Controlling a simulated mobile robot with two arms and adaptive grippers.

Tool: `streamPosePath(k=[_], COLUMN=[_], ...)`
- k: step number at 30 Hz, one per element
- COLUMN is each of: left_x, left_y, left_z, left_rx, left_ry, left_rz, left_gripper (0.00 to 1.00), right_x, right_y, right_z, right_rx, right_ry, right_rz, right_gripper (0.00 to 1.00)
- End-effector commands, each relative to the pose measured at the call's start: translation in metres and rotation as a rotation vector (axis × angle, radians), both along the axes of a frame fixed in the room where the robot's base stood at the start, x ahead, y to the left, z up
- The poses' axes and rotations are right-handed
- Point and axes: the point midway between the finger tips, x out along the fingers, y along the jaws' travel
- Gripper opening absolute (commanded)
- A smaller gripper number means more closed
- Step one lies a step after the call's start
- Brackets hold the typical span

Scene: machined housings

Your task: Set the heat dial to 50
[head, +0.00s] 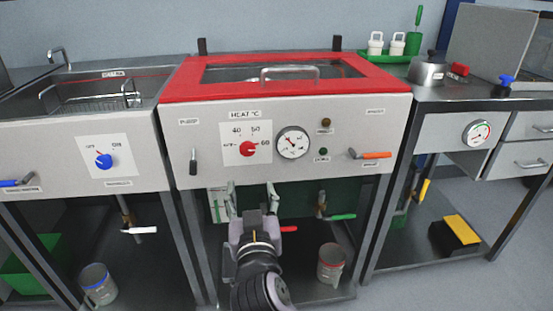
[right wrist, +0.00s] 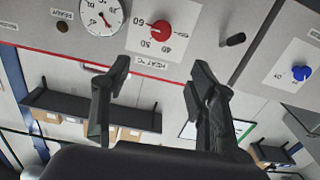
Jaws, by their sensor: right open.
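The heat dial (head: 248,148) is a round red knob on a white plate marked HEAT °C, with OFF, 40, 50 and 60 around it. It sits on the grey front panel under the red lid. The dial also shows upside down in the right wrist view (right wrist: 159,35). My right gripper (head: 251,192) is open and empty, below the dial and apart from it. In the right wrist view its two fingers (right wrist: 158,78) stand spread below the dial. My left gripper is not in view.
A gauge (head: 293,142) is right of the dial. A black lever (head: 193,162) is left, and an orange-handled lever (head: 371,155) is far right on the panel. A blue knob (head: 104,161) is on the left unit. Green-handled (head: 339,217) and red-handled valves are below the panel.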

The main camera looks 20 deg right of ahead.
Motion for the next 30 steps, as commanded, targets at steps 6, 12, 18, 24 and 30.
streamPosePath(k=[6, 12, 18, 24, 30], left_x=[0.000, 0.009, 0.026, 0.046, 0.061], left_y=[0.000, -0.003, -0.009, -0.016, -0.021], left_z=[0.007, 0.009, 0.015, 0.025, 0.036], left_rx=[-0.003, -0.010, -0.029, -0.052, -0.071], left_ry=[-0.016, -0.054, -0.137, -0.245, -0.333], left_rz=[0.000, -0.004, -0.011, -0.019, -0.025], left_gripper=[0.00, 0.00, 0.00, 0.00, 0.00], right_x=[0.008, 0.046, 0.088, 0.128, 0.154], right_y=[0.003, -0.009, -0.021, -0.033, -0.040], right_z=[0.000, 0.000, -0.001, -0.002, -0.001], right_rx=[0.041, 0.037, 0.038, 0.037, 0.039], right_ry=[-0.015, -0.015, -0.014, -0.012, -0.012], right_rz=[0.007, 0.005, 0.006, 0.005, 0.007], right_gripper=[0.53, 0.53, 0.53, 0.53, 0.53])
